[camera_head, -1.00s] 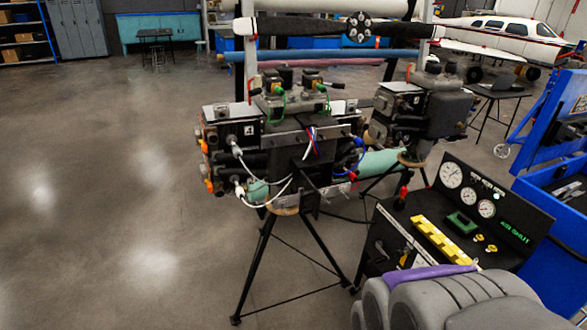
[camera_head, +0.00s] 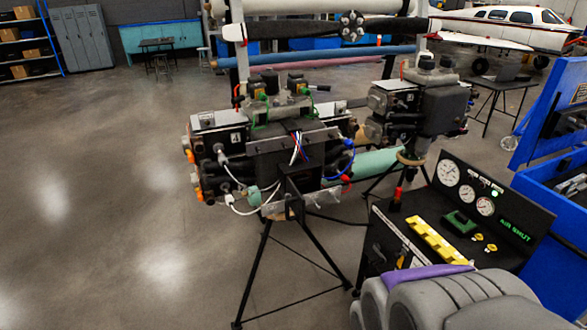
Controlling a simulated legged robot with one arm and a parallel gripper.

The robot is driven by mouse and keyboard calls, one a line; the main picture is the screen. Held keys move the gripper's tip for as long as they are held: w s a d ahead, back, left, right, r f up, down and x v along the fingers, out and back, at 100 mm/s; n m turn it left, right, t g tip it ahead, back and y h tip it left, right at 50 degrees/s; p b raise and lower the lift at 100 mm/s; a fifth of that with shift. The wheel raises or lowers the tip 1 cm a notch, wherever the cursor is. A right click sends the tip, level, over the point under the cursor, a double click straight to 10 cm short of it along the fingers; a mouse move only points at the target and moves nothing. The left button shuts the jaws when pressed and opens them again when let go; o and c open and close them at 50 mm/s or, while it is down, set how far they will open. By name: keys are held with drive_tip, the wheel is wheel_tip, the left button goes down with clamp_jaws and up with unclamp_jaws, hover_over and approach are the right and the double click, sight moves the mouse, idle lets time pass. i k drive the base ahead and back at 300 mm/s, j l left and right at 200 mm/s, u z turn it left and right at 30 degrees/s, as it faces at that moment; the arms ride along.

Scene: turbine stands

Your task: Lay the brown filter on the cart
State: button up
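The cart (camera_head: 377,262) is black and stands at the lower right, with a sloped gauge panel at its back. Its top holds a yellow slotted block (camera_head: 437,243), a green item (camera_head: 460,222) and small yellow pieces. I cannot pick out a brown filter with certainty. A tan, ring-like part (camera_head: 410,158) shows under the rear turbine unit (camera_head: 440,105). The front turbine unit (camera_head: 265,150) stands on thin black legs left of the cart, with dark parts covering its lower front.
Blue cabinets (camera_head: 560,195) stand right of the cart. Splayed stand legs (camera_head: 252,275) reach across the floor at the middle. The grey floor (camera_head: 90,220) on the left is open. A propeller (camera_head: 351,27) hangs behind the turbines, with a white airplane (camera_head: 510,28) at the back right.

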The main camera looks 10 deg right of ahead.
sight(488, 258)
drive_tip(key=i+j+z, duration=0.1)
drive_tip(key=i+j, duration=0.15)
drive_tip(key=i+j+z, duration=0.15)
drive_tip(key=j, duration=0.35)
drive_tip(key=i+j+z, duration=0.1)
drive_tip(key=i+j, duration=0.25)
drive_tip(key=j+z, duration=0.1)
drive_tip(key=z, duration=1.3)
